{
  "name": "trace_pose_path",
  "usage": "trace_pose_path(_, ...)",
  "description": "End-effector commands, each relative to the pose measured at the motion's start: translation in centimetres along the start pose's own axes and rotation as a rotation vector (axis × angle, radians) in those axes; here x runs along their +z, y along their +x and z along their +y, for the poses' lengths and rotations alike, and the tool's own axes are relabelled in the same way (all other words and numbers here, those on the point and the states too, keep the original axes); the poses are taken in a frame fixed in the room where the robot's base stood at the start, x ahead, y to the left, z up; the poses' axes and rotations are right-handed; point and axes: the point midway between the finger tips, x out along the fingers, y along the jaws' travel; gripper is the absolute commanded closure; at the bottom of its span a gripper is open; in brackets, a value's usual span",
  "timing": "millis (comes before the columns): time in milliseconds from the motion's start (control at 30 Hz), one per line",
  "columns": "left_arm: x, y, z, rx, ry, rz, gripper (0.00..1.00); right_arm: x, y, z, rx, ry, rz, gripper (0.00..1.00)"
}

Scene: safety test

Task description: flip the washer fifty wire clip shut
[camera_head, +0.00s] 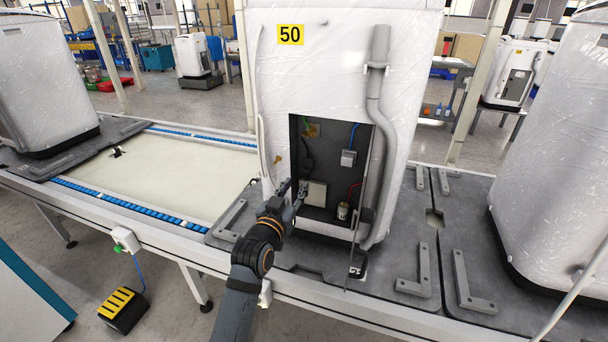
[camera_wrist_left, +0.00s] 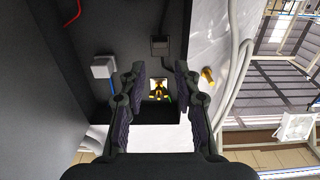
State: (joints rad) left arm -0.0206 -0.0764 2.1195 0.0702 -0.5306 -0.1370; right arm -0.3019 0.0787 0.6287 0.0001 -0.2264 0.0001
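The washer (camera_head: 335,80) marked 50 on a yellow label (camera_head: 290,35) stands upright on the line, its lower front bay open. High in the bay's left part is a small yellowish fitting (camera_head: 313,131) with a green wire, probably the wire clip; it also shows in the left wrist view (camera_wrist_left: 158,89). I cannot tell whether it is open or shut. My left gripper (camera_head: 296,188) is at the bay's lower left opening. In the left wrist view the fingers (camera_wrist_left: 158,76) are spread with nothing gripped, and the fitting shows between them. My right gripper is out of view.
A grey hose (camera_head: 381,110) hangs right of the opening. Other wrapped washers (camera_head: 555,150) stand on both sides.

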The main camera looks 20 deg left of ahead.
Motion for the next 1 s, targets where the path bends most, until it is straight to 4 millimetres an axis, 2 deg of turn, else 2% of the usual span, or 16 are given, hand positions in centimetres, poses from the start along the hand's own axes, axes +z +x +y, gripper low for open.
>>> trace_pose_path(100,-0.1,2.7,0.0,0.0,0.001,0.002,0.68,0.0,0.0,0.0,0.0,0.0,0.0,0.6)
trace_pose_path(300,0.0,6.2,0.0,0.0,0.001,0.0,0.68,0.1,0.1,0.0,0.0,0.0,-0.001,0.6)
trace_pose_path(467,0.1,7.4,0.0,0.0,0.001,0.0,0.68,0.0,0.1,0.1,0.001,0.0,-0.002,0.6)
trace_pose_path(700,0.1,7.5,0.0,0.0,0.0,-0.001,0.68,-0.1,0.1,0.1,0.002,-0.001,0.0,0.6)
trace_pose_path(933,0.1,7.5,0.0,0.0,0.0,-0.001,0.98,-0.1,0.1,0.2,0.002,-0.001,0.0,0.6)
trace_pose_path(1000,0.1,7.5,0.0,0.0,0.0,-0.001,1.0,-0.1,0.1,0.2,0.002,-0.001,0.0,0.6)
